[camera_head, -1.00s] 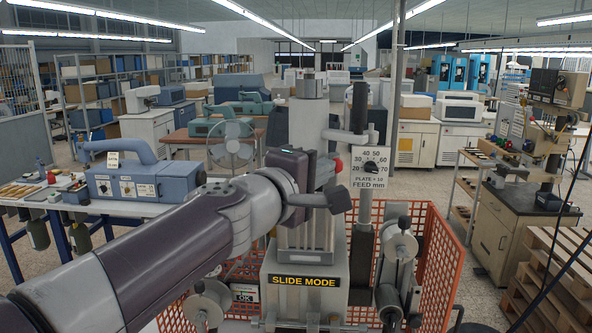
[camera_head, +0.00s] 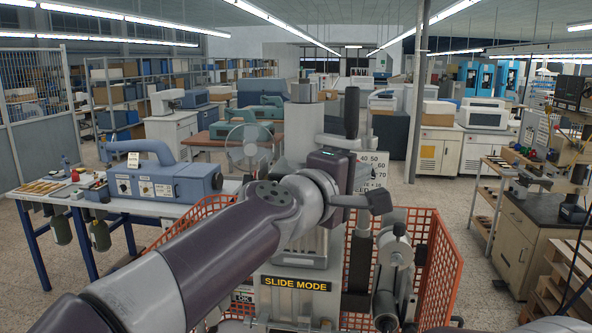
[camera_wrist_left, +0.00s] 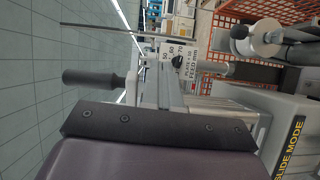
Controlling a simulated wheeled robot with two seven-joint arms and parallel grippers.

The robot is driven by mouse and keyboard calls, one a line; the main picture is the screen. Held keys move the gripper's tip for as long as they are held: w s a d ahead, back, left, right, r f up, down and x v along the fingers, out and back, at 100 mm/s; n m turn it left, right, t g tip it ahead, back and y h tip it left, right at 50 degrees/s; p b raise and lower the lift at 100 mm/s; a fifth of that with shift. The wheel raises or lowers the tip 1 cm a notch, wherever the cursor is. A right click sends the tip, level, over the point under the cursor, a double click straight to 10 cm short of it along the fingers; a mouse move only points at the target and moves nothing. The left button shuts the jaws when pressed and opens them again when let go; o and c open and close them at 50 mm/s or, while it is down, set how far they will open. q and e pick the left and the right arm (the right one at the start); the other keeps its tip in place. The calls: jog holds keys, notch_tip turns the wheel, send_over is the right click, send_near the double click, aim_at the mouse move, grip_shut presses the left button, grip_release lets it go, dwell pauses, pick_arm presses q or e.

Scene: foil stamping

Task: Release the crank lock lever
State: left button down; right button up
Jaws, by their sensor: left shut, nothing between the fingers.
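The grey press column (camera_head: 303,130) stands upright above a SLIDE MODE label (camera_head: 296,284). A black upright crank handle (camera_head: 352,112) rises at its right side and also shows in the left wrist view (camera_wrist_left: 88,78), lying sideways there. My left gripper (camera_head: 380,201) is shut and empty. It is in front of the column's right side, below the handle, and covers part of the feed dial plate (camera_head: 379,165). In the left wrist view its dark edge (camera_wrist_left: 160,128) lies below the handle with a visible gap. I cannot pick out the lock lever; my gripper and wrist may hide it.
An orange mesh guard (camera_head: 440,262) surrounds the machine. Foil rollers (camera_head: 394,250) stand right of the column. A dark-topped cabinet (camera_head: 540,215) is at the right.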

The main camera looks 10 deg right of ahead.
pick_arm(q)
jog(key=d, duration=0.1)
jog(key=w+d, duration=0.1)
jog(key=shift+d+p, duration=0.35)
jog(key=shift+p, duration=0.05)
jog(key=shift+s, duration=0.1)
dwell(1.2)
